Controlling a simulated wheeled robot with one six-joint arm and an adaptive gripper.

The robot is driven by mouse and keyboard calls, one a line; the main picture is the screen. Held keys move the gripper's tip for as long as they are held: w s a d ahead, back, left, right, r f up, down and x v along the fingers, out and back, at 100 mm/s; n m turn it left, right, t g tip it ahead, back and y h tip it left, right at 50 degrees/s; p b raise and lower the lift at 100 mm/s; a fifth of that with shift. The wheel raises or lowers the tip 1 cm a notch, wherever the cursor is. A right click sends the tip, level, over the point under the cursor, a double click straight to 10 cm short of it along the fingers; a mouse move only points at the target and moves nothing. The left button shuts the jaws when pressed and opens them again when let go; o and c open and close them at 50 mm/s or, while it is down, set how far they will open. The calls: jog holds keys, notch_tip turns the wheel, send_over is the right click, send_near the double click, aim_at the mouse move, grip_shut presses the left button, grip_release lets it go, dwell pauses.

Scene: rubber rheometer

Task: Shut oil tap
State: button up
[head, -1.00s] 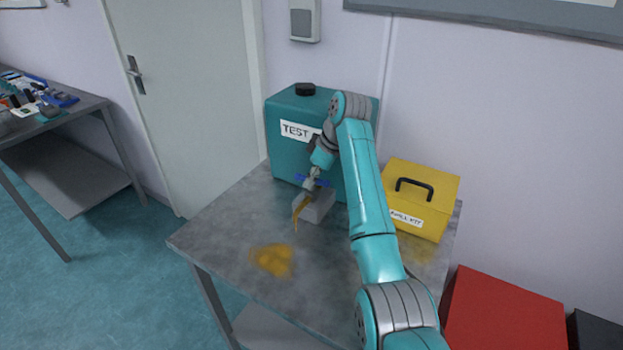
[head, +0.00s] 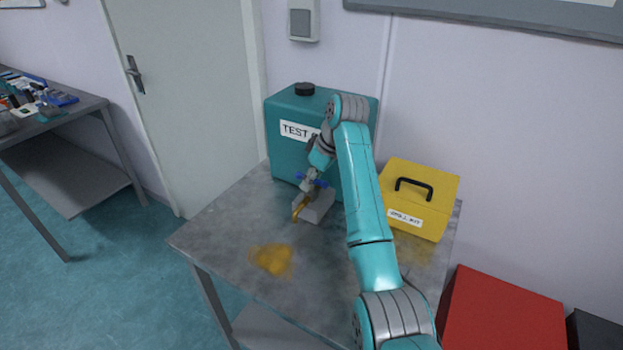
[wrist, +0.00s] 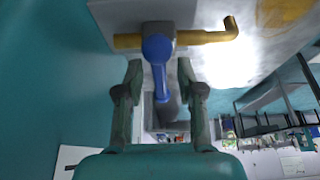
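The oil tap is a brass pipe (wrist: 205,37) with a bent spout and a blue lever (wrist: 157,60), on the front of the teal oil container (head: 285,155). In the wrist view the lever lies across the pipe, pointing toward my gripper. My gripper (wrist: 160,75) is open, with one finger on each side of the lever and visible gaps between. In the head view my gripper (head: 309,178) is at the tap and partly hides it. The brass spout (head: 299,208) shows below it, with no long oil stream visible.
A grey block (head: 317,208) sits under the tap on the metal table (head: 225,235). A yellow-brown oil puddle (head: 271,260) lies in front. A yellow spill kit box (head: 425,195) stands right of the container. A red box (head: 505,310) is at the lower right.

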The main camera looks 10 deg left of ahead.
aim_at(321, 181)
jog(key=shift+v, duration=3.75)
